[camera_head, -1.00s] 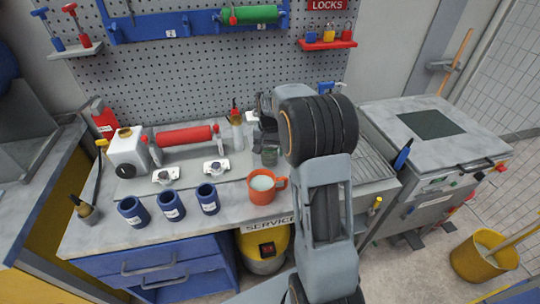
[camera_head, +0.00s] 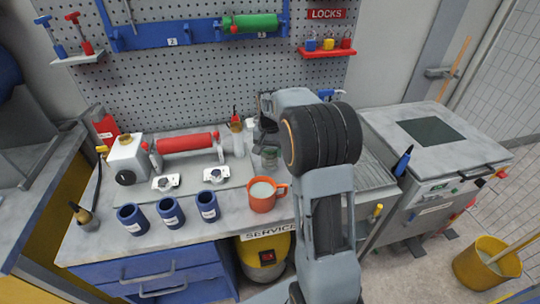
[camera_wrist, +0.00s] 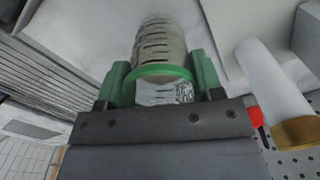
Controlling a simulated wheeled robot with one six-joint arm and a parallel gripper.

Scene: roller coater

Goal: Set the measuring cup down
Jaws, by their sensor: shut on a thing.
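The measuring cup (camera_wrist: 160,50) is a clear, ribbed vessel with dark markings and a green band. In the wrist view it sits between the two green fingers of my gripper (camera_wrist: 162,85), which is shut on it. My arm hides part of the gripper there. I cannot tell whether the cup's base touches the bench (camera_head: 236,222).
The orange mug (camera_head: 262,197) with pale liquid stands just in front of the cup. Blue cups (camera_head: 171,212) line the front edge. A ribbed drainboard (camera_head: 372,178) lies to the right. The pegboard (camera_head: 190,85) rises behind.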

